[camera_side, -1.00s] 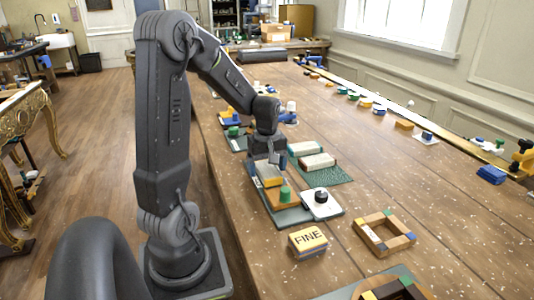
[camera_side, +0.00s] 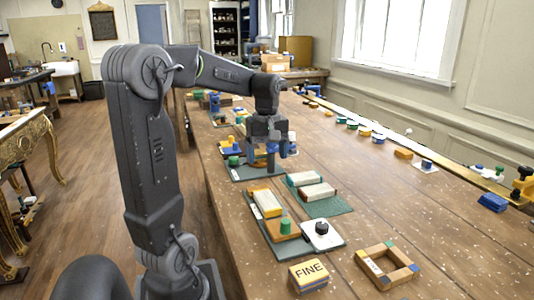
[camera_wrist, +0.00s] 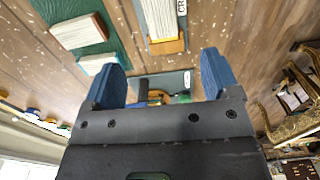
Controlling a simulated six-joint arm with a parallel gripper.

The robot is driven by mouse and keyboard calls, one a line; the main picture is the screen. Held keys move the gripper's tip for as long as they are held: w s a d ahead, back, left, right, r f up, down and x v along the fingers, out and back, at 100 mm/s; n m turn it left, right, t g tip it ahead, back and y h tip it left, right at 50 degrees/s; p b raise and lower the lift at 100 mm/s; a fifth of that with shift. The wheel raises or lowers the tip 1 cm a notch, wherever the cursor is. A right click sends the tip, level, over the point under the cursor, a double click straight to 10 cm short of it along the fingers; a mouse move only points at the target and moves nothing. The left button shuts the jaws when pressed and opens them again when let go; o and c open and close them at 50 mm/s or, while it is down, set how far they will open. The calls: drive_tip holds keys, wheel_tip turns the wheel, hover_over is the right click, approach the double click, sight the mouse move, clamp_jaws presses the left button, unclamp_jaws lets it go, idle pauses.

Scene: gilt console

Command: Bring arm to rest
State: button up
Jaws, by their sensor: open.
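My gripper (camera_side: 271,148) hangs from my raised arm over the far part of the wooden bench (camera_side: 400,190), above a dark mat (camera_side: 245,173) with small coloured parts. In the wrist view its two blue fingers (camera_wrist: 168,80) stand wide apart with nothing between them. Part of a mat with coloured pieces shows beyond the fingers. My gripper hides some of the pieces behind it in the side view.
Nearer lie a yellow-sided block (camera_side: 266,202), a white plate with a black knob (camera_side: 322,232), two pale-topped blocks on a green mat (camera_side: 330,207), a FINE block (camera_side: 308,274) and a wooden frame (camera_side: 387,265). Small parts line the wall side.

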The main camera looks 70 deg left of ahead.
drive_tip(key=s+d+m+t, duration=0.2)
drive_tip(key=s+d+m, duration=0.1)
drive_tip(key=d+m, duration=0.6)
drive_tip(key=s+d+m+t, duration=0.3)
drive_tip(key=d+m, duration=0.6)
drive_tip(key=d, duration=0.6)
drive_tip(key=shift+f+t, duration=0.25)
drive_tip(key=shift+t, duration=0.05)
